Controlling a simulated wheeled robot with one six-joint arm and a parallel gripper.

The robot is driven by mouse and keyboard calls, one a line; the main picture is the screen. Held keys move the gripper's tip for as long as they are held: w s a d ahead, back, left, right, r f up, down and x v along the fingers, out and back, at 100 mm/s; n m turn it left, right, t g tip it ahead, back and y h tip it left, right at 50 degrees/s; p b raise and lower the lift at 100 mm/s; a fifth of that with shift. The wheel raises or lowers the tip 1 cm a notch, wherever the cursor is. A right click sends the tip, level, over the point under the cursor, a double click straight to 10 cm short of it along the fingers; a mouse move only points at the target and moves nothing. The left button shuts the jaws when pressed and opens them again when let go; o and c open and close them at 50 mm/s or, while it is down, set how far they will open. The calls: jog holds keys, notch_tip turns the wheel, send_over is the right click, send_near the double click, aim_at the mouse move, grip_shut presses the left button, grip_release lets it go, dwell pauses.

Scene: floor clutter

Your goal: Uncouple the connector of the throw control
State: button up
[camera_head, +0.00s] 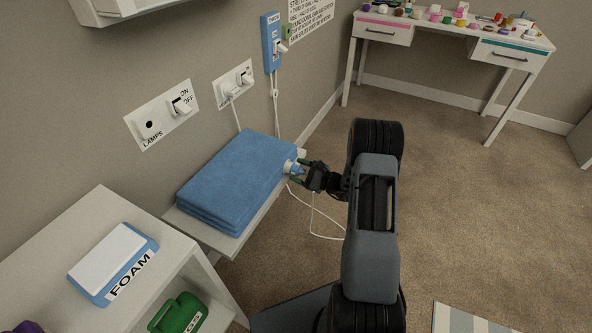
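The throw (238,180) is a thick folded blue blanket on a low white bench against the wall. A small blue and white connector (290,167) sticks out at its right edge, with a white cord hanging below it. The fingers look apart, but contact is too small to tell. A blue wall control (271,42) with a switch has a white cord running down behind the throw.
A LAMPS switch plate (162,114) and another switch plate (233,83) with a plugged-in cord are on the wall. A cluttered desk (450,36) stands behind.

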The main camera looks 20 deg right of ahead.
jog(key=c, duration=0.9)
jog(key=shift+o, duration=0.2)
jog(key=shift+f+n+b, duration=0.1)
jog(key=shift+n+b, duration=1.6)
jog(key=shift+b, duration=0.2)
jog(key=shift+n+b, duration=1.3)
jog(key=shift+b, duration=0.05)
jog(key=shift+n+b, duration=1.8)
jog(key=shift+b, duration=0.85)
jog(key=shift+n, duration=1.2)
